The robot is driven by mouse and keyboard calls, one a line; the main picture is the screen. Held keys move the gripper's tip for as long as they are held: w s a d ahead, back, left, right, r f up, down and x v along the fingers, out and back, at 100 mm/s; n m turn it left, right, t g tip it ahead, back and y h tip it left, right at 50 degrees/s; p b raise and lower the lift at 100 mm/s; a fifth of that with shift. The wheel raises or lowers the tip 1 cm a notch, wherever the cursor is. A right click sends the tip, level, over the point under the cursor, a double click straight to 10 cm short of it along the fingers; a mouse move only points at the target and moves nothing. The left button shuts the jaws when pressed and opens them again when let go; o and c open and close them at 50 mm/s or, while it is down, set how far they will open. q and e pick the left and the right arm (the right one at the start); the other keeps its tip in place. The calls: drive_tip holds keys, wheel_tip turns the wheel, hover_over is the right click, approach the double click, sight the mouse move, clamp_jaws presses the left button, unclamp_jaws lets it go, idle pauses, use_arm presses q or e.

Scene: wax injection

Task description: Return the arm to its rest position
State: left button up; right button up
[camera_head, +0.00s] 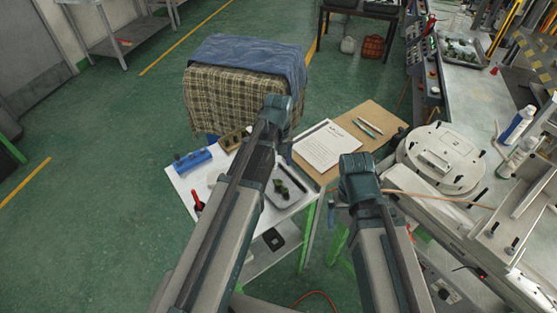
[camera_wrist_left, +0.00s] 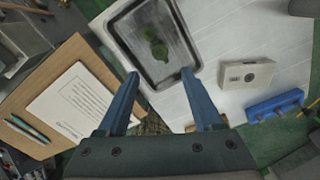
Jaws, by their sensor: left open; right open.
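My left arm reaches up the middle of the head view. Its gripper (camera_head: 285,152) hangs below the wrist and is partly hidden by the arm. In the left wrist view the left gripper (camera_wrist_left: 159,73) is open, with two blue fingers apart and nothing between them. Its fingers point toward a grey tray (camera_wrist_left: 120,33) holding green pieces (camera_wrist_left: 157,42) on the white table. My right arm stands at right of centre in the head view. Its gripper (camera_head: 335,204) is mostly hidden behind the wrist; nothing shows held in it.
A white table (camera_head: 187,183) carries a blue tool (camera_head: 192,160) and a small beige box (camera_wrist_left: 247,74). A brown board (camera_head: 385,118) with paper (camera_head: 325,148) and pens adjoins it. A round machine lid (camera_head: 440,158) and workbench stand right. Green floor is clear at left.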

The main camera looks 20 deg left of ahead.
use_arm(q)
drive_tip(key=shift+r+p, duration=0.45)
drive_tip(key=shift+r, duration=0.5)
use_arm(e)
wheel_tip(320, 180, up, 2)
use_arm(q)
drive_tip(key=s+d+f+m+b, duration=0.3)
drive_tip(key=s+d, duration=0.3)
drive_tip(key=s, duration=0.2)
drive_tip(key=s+d+f+m+y+b, duration=0.1)
drive_tip(key=s+d+f+m+b, duration=0.2)
drive_tip(key=s+d+m, duration=0.3)
drive_tip(key=shift+s+f+b, duration=0.25)
drive_tip(key=shift+s+b, duration=0.05)
drive_tip(key=shift+s, duration=0.55)
use_arm(e)
wheel_tip(320, 180, down, 7)
drive_tip(key=shift+r, duration=0.15)
use_arm(q)
drive_tip(key=shift+d, duration=0.1)
